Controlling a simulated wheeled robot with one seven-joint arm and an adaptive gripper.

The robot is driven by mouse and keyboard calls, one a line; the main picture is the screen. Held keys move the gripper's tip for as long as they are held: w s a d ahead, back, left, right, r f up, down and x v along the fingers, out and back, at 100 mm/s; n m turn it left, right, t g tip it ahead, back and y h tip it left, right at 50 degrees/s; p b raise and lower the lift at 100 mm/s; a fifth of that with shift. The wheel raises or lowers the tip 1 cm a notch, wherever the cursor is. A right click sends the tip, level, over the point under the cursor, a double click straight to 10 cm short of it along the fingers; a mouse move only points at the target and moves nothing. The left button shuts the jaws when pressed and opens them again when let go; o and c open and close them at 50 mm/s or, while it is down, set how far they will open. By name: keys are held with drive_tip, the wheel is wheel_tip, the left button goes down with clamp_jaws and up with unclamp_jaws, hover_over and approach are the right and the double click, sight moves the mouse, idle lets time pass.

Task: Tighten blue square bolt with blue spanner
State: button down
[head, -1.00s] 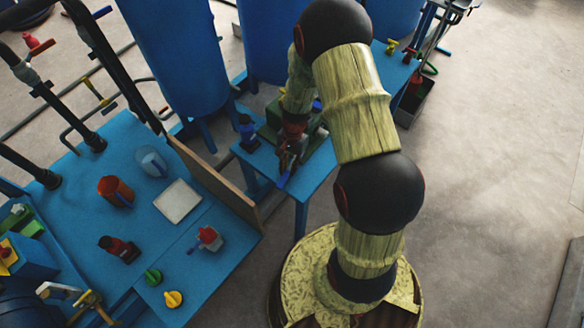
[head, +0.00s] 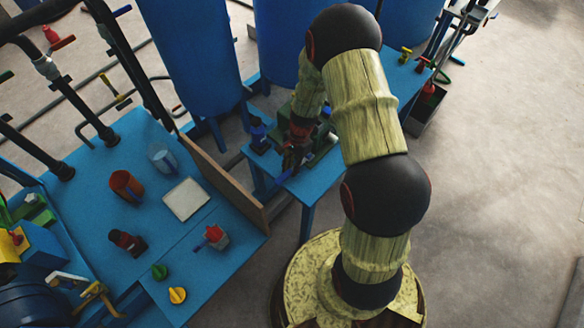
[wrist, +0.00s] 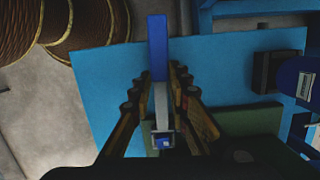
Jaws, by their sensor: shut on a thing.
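The blue spanner (wrist: 158,50) has a blue handle and a grey shank and runs straight down the wrist view. My gripper (wrist: 159,74) is shut on it, with one finger on each side of the shank. The blue square bolt (wrist: 165,142) shows at the spanner's lower end, with the grey head of the spanner around it. I cannot tell how fully the head is seated on the bolt. In the head view my gripper (head: 294,155) is over the small blue table, mostly hidden by my arm, and the spanner's handle (head: 284,177) points toward the near edge.
The small blue table (head: 310,182) carries a green base (wrist: 240,120) beside the spanner and a dark blue part (wrist: 300,80) to the right. A larger blue bench (head: 100,185) with cups, a tray and knobs stands left, behind a brown board (head: 222,178). Blue tanks stand behind.

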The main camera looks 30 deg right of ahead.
drive_tip(key=shift+w+r, duration=0.1)
drive_tip(key=shift+r, duration=0.15)
drive_tip(key=shift+r+p, duration=2.05)
drive_tip(key=shift+r, duration=0.25)
